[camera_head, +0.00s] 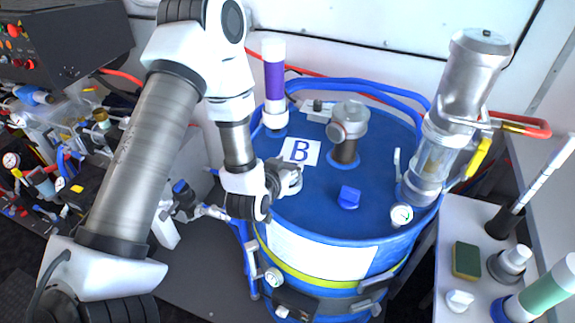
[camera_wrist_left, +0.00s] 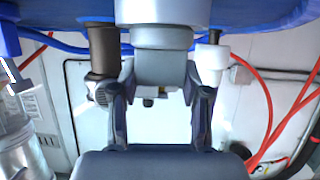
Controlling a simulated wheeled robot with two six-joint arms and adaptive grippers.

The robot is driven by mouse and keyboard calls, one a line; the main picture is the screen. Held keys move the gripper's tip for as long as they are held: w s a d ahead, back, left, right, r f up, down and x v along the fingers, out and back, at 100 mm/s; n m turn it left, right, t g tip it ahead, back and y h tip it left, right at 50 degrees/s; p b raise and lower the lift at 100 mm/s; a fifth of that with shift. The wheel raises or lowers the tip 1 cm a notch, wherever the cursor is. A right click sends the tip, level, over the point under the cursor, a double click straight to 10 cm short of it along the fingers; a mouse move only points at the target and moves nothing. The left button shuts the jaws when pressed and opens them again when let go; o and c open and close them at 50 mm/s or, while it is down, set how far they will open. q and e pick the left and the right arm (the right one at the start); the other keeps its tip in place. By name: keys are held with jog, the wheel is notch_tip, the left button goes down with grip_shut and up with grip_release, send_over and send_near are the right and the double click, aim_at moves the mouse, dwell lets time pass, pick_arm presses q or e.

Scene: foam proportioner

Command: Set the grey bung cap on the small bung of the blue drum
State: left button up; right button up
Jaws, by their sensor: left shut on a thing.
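The blue drum (camera_head: 320,217) stands in the middle of the head view, with a white "B" label on its lid. My left gripper (camera_head: 280,181) is at the left front part of the lid, shut on the grey bung cap (camera_head: 291,183), which its fingers partly cover. In the left wrist view, where the lid (camera_wrist_left: 250,12) is at the top, the cap (camera_wrist_left: 163,68) sits between the fingers. A paler cylinder (camera_wrist_left: 165,37) is in line with it toward the lid. The small bung is not clearly visible, and I cannot tell whether the cap touches it. My right gripper is not in view.
A capped pipe (camera_head: 346,148), a purple and white tube (camera_head: 274,80) and a tall clear-and-metal cylinder (camera_head: 438,150) stand on the drum. A blue plug (camera_head: 349,197) is on the lid at right. A white side table (camera_head: 451,230) holds a sponge (camera_head: 467,260) and bottles.

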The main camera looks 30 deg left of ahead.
pick_arm(q)
jog(key=shift+f+b, duration=0.5)
jog(key=shift+f, duration=0.05)
dwell(0.4)
jog(key=o, duration=0.9)
jog(key=shift+v, duration=1)
jog(key=p+v, duration=0.2)
jog(key=v, duration=0.1)
jog(key=shift+r, duration=0.2)
jog(key=p+v, duration=0.3)
jog(key=p, duration=0.3)
jog(key=shift+r, duration=0.1)
jog(key=p+v, duration=0.2)
jog(key=p, duration=0.1)
jog(key=shift+s+d, duration=0.1)
jog(key=shift+s, duration=0.3)
